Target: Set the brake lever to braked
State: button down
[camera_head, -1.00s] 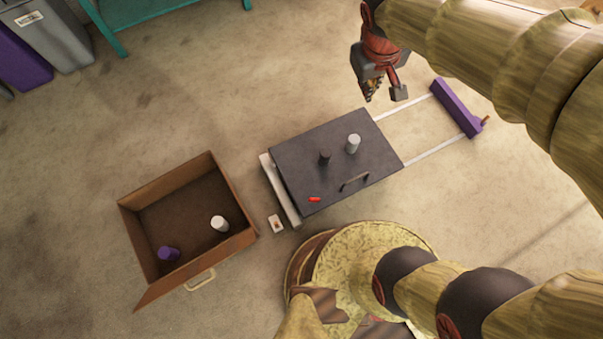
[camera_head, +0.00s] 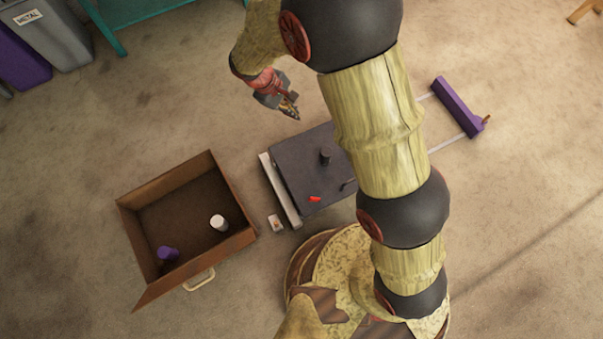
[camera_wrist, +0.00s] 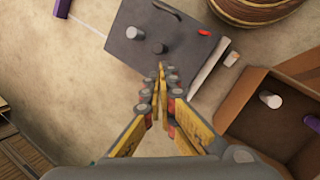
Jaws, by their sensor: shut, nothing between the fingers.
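A dark grey sled plate (camera_head: 295,165) lies between two pale rails. A small red lever-like piece (camera_head: 314,199) sits near its front edge; it also shows in the wrist view (camera_wrist: 204,32). I cannot tell whether it is the brake lever or how it is set. A purple end bar (camera_head: 457,107) at the rails' far right carries a small orange peg (camera_head: 486,119). My gripper (camera_head: 294,114) is shut and empty, above and behind the plate's back left edge. In the wrist view its fingertips (camera_wrist: 160,72) meet, pointing towards the plate. My arm hides part of the plate and rails.
On the plate stand a dark peg (camera_head: 325,158) and a pale cylinder (camera_wrist: 134,33), beside a handle (camera_wrist: 167,10). A white bar (camera_head: 279,190) edges its left end, near a small card (camera_head: 275,222). An open brown box (camera_head: 184,179) holds white and purple cylinders.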

jog(key=s+a+f+n+h, duration=0.1)
jog(key=s+a+f+n, duration=0.15)
jog(key=f, duration=0.55)
jog(key=s+a+f+n, duration=0.1)
jog(key=s+a+f, duration=0.15)
jog(key=f, duration=0.55)
jog(key=s+a+f+n+h, duration=0.15)
jog(key=a+f, duration=0.25)
jog(key=f, duration=0.4)
jog(key=s+d+f+n+t, duration=0.1)
jog(key=s+f, duration=0.3)
jog(key=f, duration=0.4)
jog(key=s+d+f+n+t, duration=0.1)
jog(key=s+f+n, duration=0.2)
jog(key=f, duration=0.5)
jog(key=s+d+f+n+b, duration=0.1)
jog(key=s+f+n, duration=0.2)
jog(key=s+f, duration=0.3)
notch_tip(320, 180, down, 2)
jog(key=shift+d+f+t+h, duration=0.2)
jog(key=shift+d+t+h, duration=0.15)
jog(key=shift+t, duration=0.05)
